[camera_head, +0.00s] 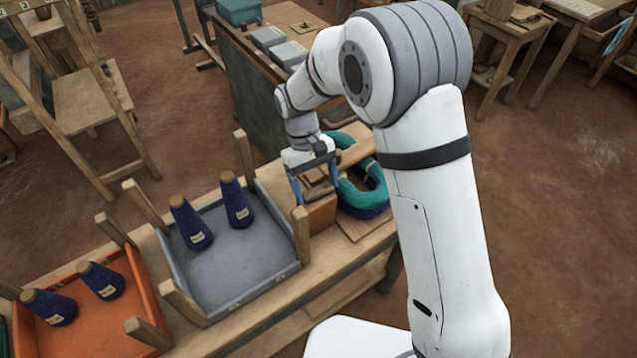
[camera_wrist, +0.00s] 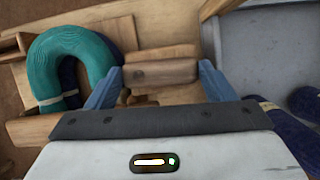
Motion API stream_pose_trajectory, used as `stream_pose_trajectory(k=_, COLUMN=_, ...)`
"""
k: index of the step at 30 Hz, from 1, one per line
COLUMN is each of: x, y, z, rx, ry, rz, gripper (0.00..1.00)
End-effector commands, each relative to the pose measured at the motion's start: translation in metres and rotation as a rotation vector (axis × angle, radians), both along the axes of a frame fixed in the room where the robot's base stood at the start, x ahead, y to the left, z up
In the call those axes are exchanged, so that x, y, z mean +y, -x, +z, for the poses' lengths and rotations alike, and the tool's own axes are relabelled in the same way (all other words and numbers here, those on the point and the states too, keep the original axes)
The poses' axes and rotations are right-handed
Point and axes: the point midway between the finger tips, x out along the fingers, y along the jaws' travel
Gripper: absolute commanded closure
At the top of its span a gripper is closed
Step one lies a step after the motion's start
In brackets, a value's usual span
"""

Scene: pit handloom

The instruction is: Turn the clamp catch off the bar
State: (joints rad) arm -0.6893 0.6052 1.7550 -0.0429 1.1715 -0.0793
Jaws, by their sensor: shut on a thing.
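My gripper (camera_head: 317,190) reaches down to the bench beside the grey tray. Its two blue fingers are shut on a short brown wooden piece, which I take to be the clamp catch (camera_head: 316,187). In the wrist view the catch (camera_wrist: 160,73) spans between the fingertips and has dark round spots on its face. A wooden block (camera_head: 321,214) stands under it. Pale wooden boards (camera_wrist: 100,37) lie around it in the wrist view. I cannot tell which piece is the bar or whether the catch lies across it.
Teal and dark blue yarn hanks (camera_head: 368,190) lie right of my gripper. The grey tray (camera_head: 235,270), with wooden corner posts and two dark blue cones, stands close on the left. An orange tray (camera_head: 95,335) with more cones is farther left on the bench (camera_head: 345,270).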

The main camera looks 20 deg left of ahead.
Motion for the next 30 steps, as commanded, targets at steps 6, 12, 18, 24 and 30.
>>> stream_pose_trajectory(k=6, x=-0.0025, y=0.0046, z=-0.0027, rx=0.009, ry=0.008, rz=0.066, gripper=0.46)
stream_pose_trajectory(k=12, x=-0.003, y=0.0049, z=-0.0027, rx=0.01, ry=0.007, rz=0.087, gripper=0.46)
stream_pose_trajectory(k=18, x=-0.0033, y=0.0049, z=-0.0027, rx=0.011, ry=0.006, rz=0.089, gripper=0.46)
stream_pose_trajectory(k=24, x=-0.0034, y=0.0049, z=-0.0027, rx=0.011, ry=0.007, rz=0.088, gripper=0.2)
stream_pose_trajectory(k=30, x=-0.0025, y=0.0033, z=-0.0015, rx=0.006, ry=0.004, rz=0.087, gripper=0.03)
